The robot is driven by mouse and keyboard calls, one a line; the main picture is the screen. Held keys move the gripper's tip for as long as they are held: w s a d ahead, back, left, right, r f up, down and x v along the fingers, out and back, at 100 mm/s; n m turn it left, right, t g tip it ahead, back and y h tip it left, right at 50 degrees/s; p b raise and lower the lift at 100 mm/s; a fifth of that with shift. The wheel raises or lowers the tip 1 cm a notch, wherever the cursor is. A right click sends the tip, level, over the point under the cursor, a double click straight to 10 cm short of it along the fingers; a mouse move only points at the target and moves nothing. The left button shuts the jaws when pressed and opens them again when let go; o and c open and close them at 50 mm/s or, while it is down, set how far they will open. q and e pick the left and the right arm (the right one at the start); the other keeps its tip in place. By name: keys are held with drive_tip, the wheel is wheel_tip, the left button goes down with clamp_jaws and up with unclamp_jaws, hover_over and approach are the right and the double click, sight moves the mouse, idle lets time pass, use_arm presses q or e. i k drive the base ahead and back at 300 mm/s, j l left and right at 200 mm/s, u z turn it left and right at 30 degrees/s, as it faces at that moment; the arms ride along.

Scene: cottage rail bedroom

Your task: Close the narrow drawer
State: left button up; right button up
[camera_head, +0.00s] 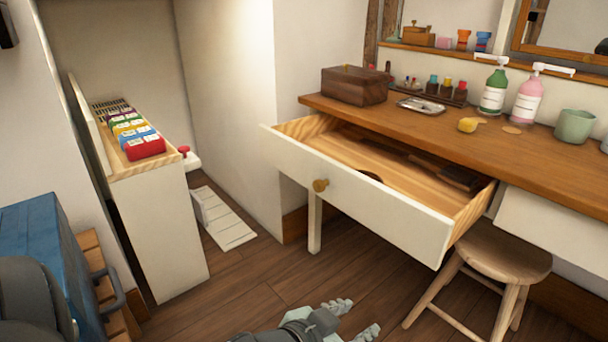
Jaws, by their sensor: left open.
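A white-fronted wooden drawer (365,200) stands pulled out from under the desk, with a round brass knob (320,185) on its front. A tall, narrow white pull-out unit (158,235) stands at the left, with a row of coloured packets in its wooden top tray. I cannot tell for certain which of the two is the narrow drawer. My left gripper (364,315) is low at the bottom middle, below and in front of the desk drawer, apart from it. Its two fingers are spread and nothing is between them. My right gripper is not in view.
A wooden stool (492,255) stands at the right, by the drawer's right end. A blue chest (45,245) is at the left. The desk top (400,118) holds a dark box, bottles and a green cup. Bare wooden floor (235,285) lies between chest and stool.

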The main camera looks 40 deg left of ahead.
sight(423, 215)
drive_tip(key=i+l+u, duration=0.25)
drive_tip(key=u, duration=0.2)
drive_tip(key=i+l+u, duration=0.2)
drive_tip(key=l+u, duration=0.25)
